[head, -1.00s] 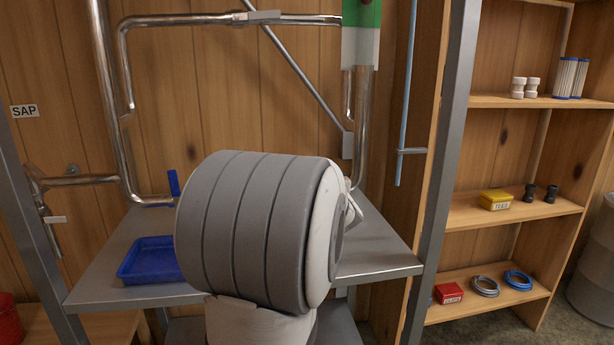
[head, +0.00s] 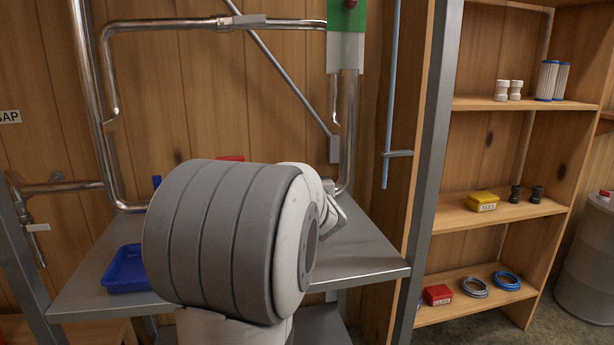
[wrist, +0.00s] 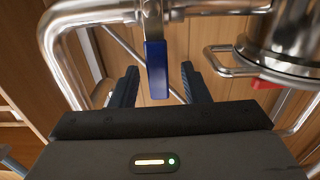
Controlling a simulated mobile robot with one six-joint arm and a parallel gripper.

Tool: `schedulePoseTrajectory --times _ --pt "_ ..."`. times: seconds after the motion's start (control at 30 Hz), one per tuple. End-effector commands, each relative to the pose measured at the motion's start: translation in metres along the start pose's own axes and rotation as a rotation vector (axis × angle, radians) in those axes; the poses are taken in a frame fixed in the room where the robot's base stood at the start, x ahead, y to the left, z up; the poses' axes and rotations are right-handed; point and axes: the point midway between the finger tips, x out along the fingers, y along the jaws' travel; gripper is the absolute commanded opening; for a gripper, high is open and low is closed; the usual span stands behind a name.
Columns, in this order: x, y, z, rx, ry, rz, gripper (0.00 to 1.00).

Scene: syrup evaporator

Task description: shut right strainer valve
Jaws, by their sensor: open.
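In the wrist view a blue lever handle (wrist: 156,68) sticks out from a steel pipe (wrist: 210,8) at the top. My gripper (wrist: 159,70) is open, with one dark finger on each side of the handle. Gaps show between the handle and both fingers, and I cannot tell how deep it sits between them. In the head view my arm hides my gripper and this part of the piping. Another blue piece (head: 156,181) shows just left of my arm there. I cannot tell which strainer valve the handle belongs to.
A steel cylinder (wrist: 283,40) stands close to the right of the handle, with a red part (wrist: 265,84) by it. A blue tray (head: 124,270) lies on the metal table (head: 372,254). Wooden shelves (head: 500,218) with small parts stand at the right.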

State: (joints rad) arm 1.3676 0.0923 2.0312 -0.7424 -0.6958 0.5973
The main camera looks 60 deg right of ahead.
Motion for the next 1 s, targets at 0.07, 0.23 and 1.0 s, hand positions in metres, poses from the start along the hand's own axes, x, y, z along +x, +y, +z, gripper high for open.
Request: schedulePoseTrajectory --times 0.07,0.23,1.0 --pt "0.000 0.000 0.000 0.000 0.000 0.001 0.42" --pt "-0.005 0.001 -0.001 0.000 0.001 0.002 0.42" --pt "-0.078 0.000 0.000 0.000 0.000 0.001 0.42"
